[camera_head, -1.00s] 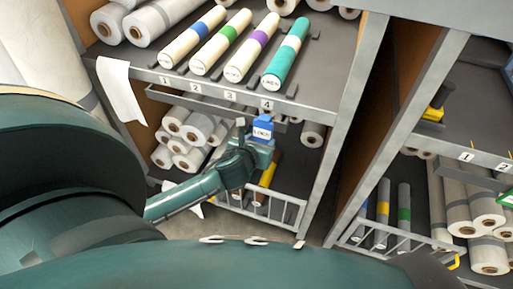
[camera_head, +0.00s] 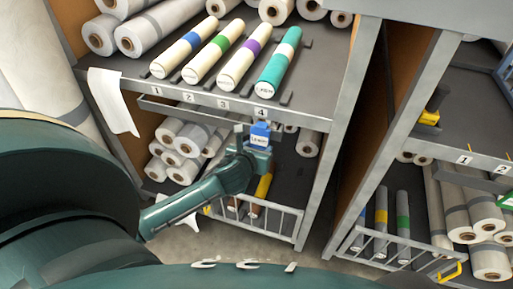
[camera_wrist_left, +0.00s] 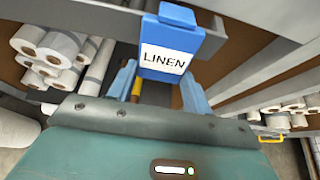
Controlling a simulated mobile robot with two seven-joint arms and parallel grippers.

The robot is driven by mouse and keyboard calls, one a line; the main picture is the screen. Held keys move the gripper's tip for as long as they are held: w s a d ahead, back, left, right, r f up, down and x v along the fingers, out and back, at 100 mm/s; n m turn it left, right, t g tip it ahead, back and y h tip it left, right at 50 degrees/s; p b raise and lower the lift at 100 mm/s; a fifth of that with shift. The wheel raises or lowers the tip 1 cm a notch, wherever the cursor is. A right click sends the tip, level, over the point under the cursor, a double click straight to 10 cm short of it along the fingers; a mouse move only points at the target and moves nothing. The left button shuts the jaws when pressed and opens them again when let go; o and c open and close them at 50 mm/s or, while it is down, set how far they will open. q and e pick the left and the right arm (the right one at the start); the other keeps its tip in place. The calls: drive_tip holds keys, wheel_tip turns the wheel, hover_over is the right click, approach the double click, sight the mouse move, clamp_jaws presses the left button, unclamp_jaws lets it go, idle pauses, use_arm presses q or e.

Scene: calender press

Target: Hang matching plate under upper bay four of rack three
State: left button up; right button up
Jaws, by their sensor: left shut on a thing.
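A blue plate (camera_head: 260,134) with a white label is held by my left gripper (camera_head: 259,149). In the left wrist view the plate (camera_wrist_left: 170,45) reads LINEN, standing upright between the blue fingers of the gripper (camera_wrist_left: 158,88), which is shut on it. In the head view the plate is just below the shelf-edge tag 4 (camera_head: 261,111), close under the rail (camera_head: 200,110); whether it touches the rail I cannot tell. Above tag 4 lies a teal roll with a pale band (camera_head: 280,62); its end label is too small to read. My right gripper is not in view.
Rolls with blue, green and purple bands (camera_head: 208,58) lie in the bays left of the teal one. Wrapped rolls (camera_head: 180,145) and a wire-fronted bin (camera_head: 255,215) are below. A rack post (camera_head: 345,130) stands right of the plate. A white sheet (camera_head: 112,100) hangs at left.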

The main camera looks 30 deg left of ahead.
use_arm(q)
drive_tip(key=o, duration=1.2)
drive_tip(key=p+v, duration=0.1)
drive_tip(key=v, duration=1.2)
drive_tip(key=s+d+f+n+h+p, duration=0.1)
drive_tip(key=s+d+f+n+h, duration=0.2)
drive_tip(key=n, duration=1.2)
drive_tip(key=s+d+f+n+g+h+p, duration=0.1)
drive_tip(key=s+d+f+n+h, duration=0.2)
drive_tip(key=d+n, duration=0.6)
wheel_tip(320, 180, down, 3)
drive_tip(key=s+n, duration=0.2)
drive_tip(key=n, duration=0.4)
drive_tip(key=shift+g, duration=0.3)
drive_tip(key=shift+s+d+f, duration=0.1)
drive_tip(key=shift+s, duration=0.05)
